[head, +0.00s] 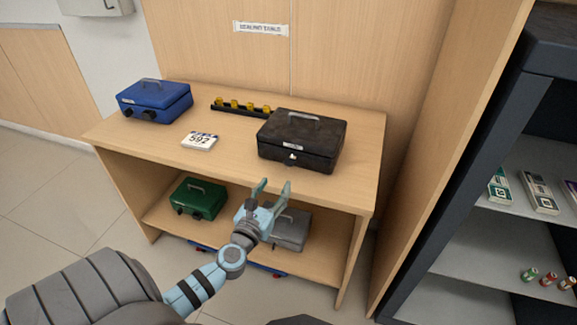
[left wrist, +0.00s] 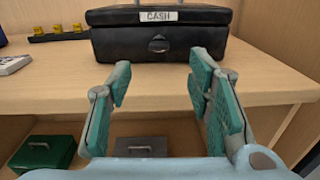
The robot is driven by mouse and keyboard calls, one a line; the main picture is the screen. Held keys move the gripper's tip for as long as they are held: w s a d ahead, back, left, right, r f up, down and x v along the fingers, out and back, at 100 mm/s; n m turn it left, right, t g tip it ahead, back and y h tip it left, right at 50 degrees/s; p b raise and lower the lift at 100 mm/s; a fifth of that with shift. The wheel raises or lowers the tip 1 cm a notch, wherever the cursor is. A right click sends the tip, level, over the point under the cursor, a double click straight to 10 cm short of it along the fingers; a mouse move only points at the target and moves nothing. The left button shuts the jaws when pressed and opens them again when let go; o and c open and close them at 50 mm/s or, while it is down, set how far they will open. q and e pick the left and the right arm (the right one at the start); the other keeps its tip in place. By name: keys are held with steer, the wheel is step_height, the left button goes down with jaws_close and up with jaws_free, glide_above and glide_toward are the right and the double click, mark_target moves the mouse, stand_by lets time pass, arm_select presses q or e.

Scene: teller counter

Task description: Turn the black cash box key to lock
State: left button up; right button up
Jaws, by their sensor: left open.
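The black cash box (head: 300,141) sits shut on the right part of the wooden table top. Its front carries a small light key or lock (head: 292,157) below a label. In the left wrist view the black cash box (left wrist: 160,38) shows a CASH label and a round lock with a key (left wrist: 158,44) on its front. My left gripper (head: 274,187) is open and empty, in front of the table edge and below the lock. In the left wrist view its two fingers (left wrist: 160,85) stand apart, with the lock between and beyond them. My right gripper is not in view.
A blue cash box (head: 155,100), a 592 card (head: 199,141) and a black rack with yellow pieces (head: 242,108) share the table top (head: 225,160). Green (head: 198,198) and grey (head: 291,228) cash boxes sit on the lower shelf. A dark shelf unit (head: 500,238) stands right.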

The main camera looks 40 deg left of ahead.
mark_target(288, 165)
arm_select(q)
steer(key=b+x, duration=0.1)
steer(key=x, duration=0.9)
steer(key=shift+w+a+f, duration=0.1)
steer(key=shift+w+f, duration=0.05)
steer(key=shift+w, duration=0.05)
steer(key=shift+w+a+b, duration=0.15)
steer(key=shift+w+b, duration=0.15)
steer(key=shift+w, duration=0.1)
jaws_close()
